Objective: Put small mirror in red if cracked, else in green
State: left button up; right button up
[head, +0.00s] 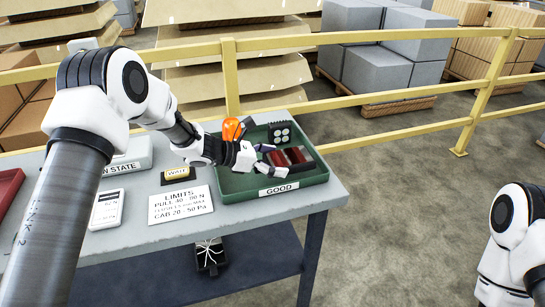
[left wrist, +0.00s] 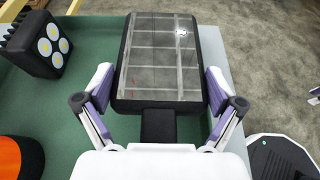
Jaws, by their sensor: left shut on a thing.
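My left gripper (head: 268,158) is shut on the small mirror (head: 292,157), at or just above the inside of the green tray (head: 233,183) labelled GOOD. In the left wrist view, the mirror (left wrist: 160,60) has a black frame and a grey face with a grid-like reflection. A small bright spot shows near its top right and tiny red marks at its left. I make out no clear crack lines. The fingers of my left gripper (left wrist: 160,97) flank its lower end. A red container (head: 8,192) is cut off at the left edge.
An orange beacon (head: 231,129) and a black lamp block (head: 281,133) are in the green tray's back part. A yellow rail (head: 400,105) runs behind.

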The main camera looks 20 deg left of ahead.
aim_at(266, 152)
pick_arm(q)
jog(key=w+a, duration=0.1)
jog(key=w, duration=0.2)
jog(key=shift+a, duration=0.35)
jog(key=shift+w+a+f+p, duration=0.1)
jog(key=shift+a+f+p, duration=0.1)
jog(key=shift+p, duration=0.15)
notch_tip(266, 152, down, 3)
jog(key=shift+w+d+f, duration=0.1)
jog(key=shift+f, duration=0.15)
jog(key=o, duration=1.2)
jog(key=shift+c, duration=0.2)
jog(key=shift+r, duration=0.25)
jog(key=v, duration=1.2)
jog(key=shift+f, duration=0.15)
